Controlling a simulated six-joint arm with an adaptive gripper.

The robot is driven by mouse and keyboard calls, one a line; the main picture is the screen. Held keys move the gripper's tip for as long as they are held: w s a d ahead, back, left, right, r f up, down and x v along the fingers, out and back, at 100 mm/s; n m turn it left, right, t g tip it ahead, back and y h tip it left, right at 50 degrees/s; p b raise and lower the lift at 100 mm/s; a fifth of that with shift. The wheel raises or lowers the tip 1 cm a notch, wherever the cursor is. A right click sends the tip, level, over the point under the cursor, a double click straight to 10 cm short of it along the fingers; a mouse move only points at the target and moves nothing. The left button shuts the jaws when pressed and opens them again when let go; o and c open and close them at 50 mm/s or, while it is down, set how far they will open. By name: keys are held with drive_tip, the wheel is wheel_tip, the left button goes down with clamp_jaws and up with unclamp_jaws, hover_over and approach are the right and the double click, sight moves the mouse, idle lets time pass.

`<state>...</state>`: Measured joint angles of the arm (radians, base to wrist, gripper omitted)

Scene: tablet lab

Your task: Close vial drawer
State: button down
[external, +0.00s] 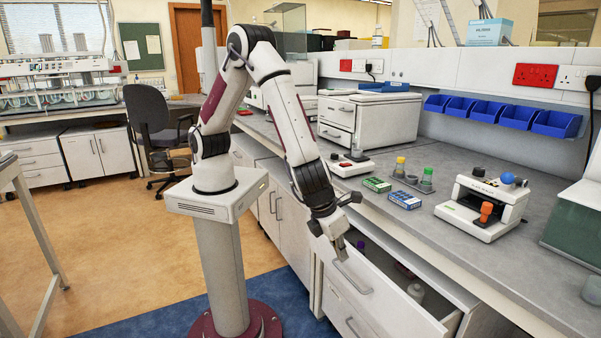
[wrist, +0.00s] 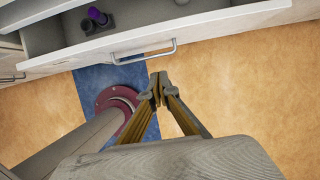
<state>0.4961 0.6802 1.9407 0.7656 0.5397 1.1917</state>
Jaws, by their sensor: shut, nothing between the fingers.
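The vial drawer (external: 385,290) under the bench is pulled open, with bottles inside it. Its white front carries a bar handle (external: 350,281), which also shows in the wrist view (wrist: 143,52). My gripper (external: 341,254) is shut and empty at the outer side of the drawer front, close to the handle. In the wrist view the closed fingertips (wrist: 157,88) are just below the handle, and they look apart from it. A purple-capped vial (wrist: 97,16) stands in the drawer in the wrist view. My fingers hide part of the drawer front in the external view.
The bench top (external: 390,230) above holds a green box (external: 377,184), a blue box (external: 404,200), capped tubes in a rack and a white instrument (external: 484,207). Closed cabinets (external: 270,205) stand left of the drawer. The floor in front is clear around my base.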

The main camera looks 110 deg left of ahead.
drive_tip(key=s+a+f+t+y, duration=0.1)
drive_tip(key=s+f+t+y, duration=0.2)
drive_tip(key=s, duration=0.4)
drive_tip(key=shift+s+a, duration=0.15)
drive_tip(key=shift+a, duration=0.05)
idle(0.8)
idle(0.5)
